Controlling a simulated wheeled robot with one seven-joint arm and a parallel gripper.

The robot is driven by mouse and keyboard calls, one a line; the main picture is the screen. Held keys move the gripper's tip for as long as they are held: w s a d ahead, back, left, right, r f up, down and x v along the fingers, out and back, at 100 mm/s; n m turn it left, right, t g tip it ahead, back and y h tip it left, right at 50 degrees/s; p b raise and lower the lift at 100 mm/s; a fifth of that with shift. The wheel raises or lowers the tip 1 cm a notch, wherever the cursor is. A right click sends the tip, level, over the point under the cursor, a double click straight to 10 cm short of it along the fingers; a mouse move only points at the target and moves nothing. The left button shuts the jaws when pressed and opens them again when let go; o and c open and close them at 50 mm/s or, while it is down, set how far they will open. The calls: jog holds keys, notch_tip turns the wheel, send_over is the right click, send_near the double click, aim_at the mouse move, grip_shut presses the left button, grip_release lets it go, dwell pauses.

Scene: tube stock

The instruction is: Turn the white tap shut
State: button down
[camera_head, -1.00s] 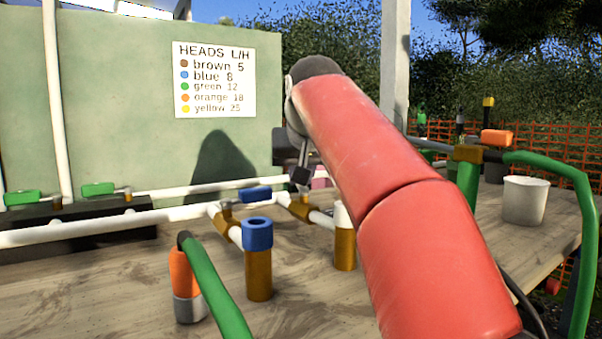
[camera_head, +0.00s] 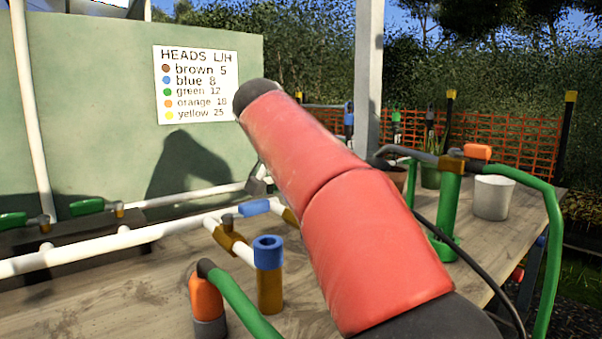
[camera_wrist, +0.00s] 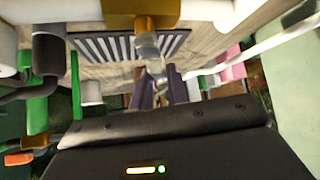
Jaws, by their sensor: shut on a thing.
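In the wrist view, my gripper (camera_wrist: 160,90) has its two dark fingers close together on a small pale piece (camera_wrist: 157,69), which looks like the white tap's handle. It sits just below a brass fitting (camera_wrist: 145,12) on a white pipe (camera_wrist: 205,9). The finger contact is small and blurred. In the head view, my red arm covers my gripper and the white tap.
A blue-topped brass post (camera_head: 269,280) and an orange fitting with a green hose (camera_head: 206,298) stand in front, left of my arm. A green post (camera_head: 448,205), an orange lever (camera_head: 478,152) and a white pot (camera_head: 493,197) stand at right. A sign hangs on the green panel (camera_head: 90,120).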

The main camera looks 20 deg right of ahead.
jog(key=shift+s+d+r+m+g+h+p, duration=0.1)
jog(key=shift+s+m+g+h+p, duration=0.15)
jog(key=shift+m+g+p, duration=0.35)
jog(key=shift+s+d+f+m+g+h+p, duration=0.15)
jog(key=shift+m+g+h, duration=0.2)
jog(key=shift+m, duration=0.45)
jog(key=shift+s+d+r+m+g+h+p, duration=0.1)
jog(key=shift+s+r+m+g+h+p, duration=0.15)
jog(key=shift+m+g+p, duration=0.35)
jog(key=shift+f, duration=0.15)
jog(key=c, duration=1.4)
grip_release()
jog(key=shift+o, duration=0.2)
